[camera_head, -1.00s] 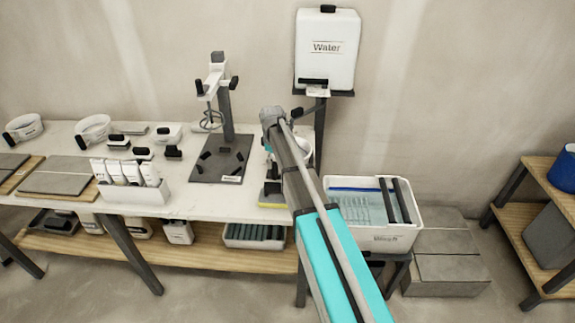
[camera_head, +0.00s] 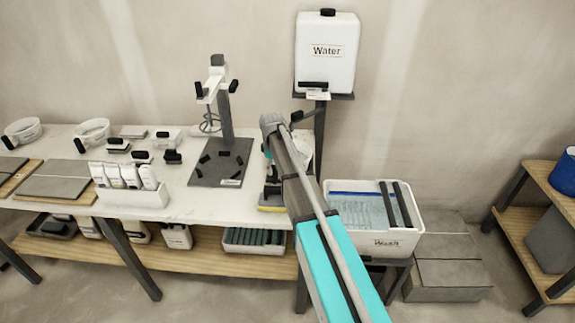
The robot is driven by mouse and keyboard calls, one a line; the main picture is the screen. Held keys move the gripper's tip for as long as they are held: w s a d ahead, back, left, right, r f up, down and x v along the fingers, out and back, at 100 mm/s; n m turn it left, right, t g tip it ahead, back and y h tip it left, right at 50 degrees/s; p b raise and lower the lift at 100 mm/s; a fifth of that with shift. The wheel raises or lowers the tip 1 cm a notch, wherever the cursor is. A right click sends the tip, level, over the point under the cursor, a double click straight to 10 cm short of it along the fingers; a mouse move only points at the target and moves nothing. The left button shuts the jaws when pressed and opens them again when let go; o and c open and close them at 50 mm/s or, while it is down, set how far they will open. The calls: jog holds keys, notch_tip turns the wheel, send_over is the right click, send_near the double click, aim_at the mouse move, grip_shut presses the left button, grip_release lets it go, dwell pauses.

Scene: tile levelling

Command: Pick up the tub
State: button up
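Two round white tubs with black grips stand at the back left of the white table: one at the far left (camera_head: 22,132) and one to its right (camera_head: 92,131). Another white, rounded thing (camera_head: 304,147) shows partly behind my arm at the table's right end; my arm hides most of it, and I cannot tell whether it is a tub. My arm reaches up over the right end of the table. My gripper is mostly hidden behind my own arm, so its fingers and anything in them cannot be made out.
A mixing stand (camera_head: 220,120) stands left of my arm. A water container (camera_head: 326,55) is on a post behind. A wash bin (camera_head: 378,242) is at the right. A yellow-edged thing (camera_head: 271,209) lies by the table's front edge. White bottles (camera_head: 122,176) stand in a holder.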

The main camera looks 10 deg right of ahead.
grip_shut()
jog(key=shift+r, duration=0.25)
notch_tip(320, 180, up, 10)
jog(key=p, duration=1)
jog(key=shift+f, duration=0.25)
dwell(0.6)
jog(key=shift+s, duration=0.1)
